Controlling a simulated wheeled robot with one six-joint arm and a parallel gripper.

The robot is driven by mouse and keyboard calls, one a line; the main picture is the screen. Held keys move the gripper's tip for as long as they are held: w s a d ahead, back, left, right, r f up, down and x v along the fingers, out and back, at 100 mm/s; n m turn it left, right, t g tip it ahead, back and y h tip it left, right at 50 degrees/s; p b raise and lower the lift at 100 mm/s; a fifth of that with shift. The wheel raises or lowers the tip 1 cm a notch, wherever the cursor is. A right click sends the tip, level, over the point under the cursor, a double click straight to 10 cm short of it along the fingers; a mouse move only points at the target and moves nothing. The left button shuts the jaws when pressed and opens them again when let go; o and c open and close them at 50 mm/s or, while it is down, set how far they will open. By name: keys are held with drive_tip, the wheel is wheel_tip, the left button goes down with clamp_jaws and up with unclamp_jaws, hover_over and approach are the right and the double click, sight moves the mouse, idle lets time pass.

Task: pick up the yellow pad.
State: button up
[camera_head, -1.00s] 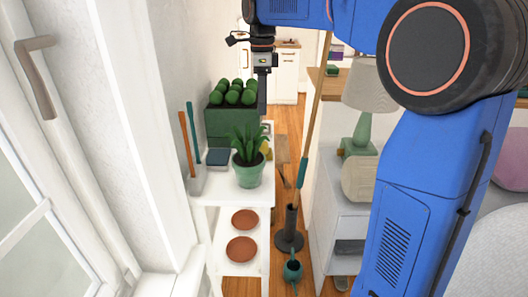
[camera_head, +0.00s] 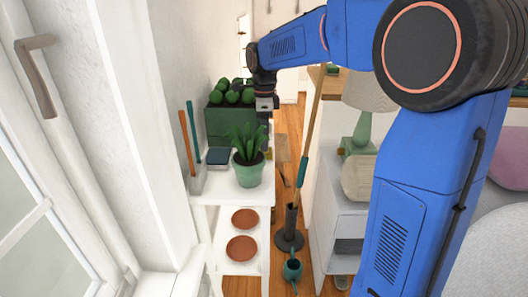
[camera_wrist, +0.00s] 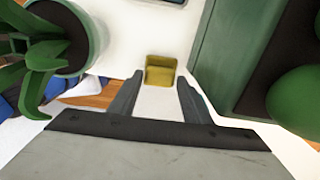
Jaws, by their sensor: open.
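The yellow pad (camera_wrist: 160,76) looks like a small olive-yellow block and lies on the white shelf top (camera_wrist: 146,34) in the wrist view. In the head view my gripper (camera_head: 264,136) points down behind the potted plant (camera_head: 248,172); the fingertips are partly hidden there.
A green box (camera_wrist: 222,45) with several green balls (camera_wrist: 297,100) is close on the right. A dark blue tray (camera_head: 219,156) and tools stand left on the shelf.

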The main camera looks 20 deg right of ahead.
drive_tip(key=shift+f, duration=0.6)
drive_tip(key=c, duration=0.7)
drive_tip(key=shift+r, duration=0.15)
wheel_tip(320, 180, up, 18)
drive_tip(key=shift+f, duration=0.1)
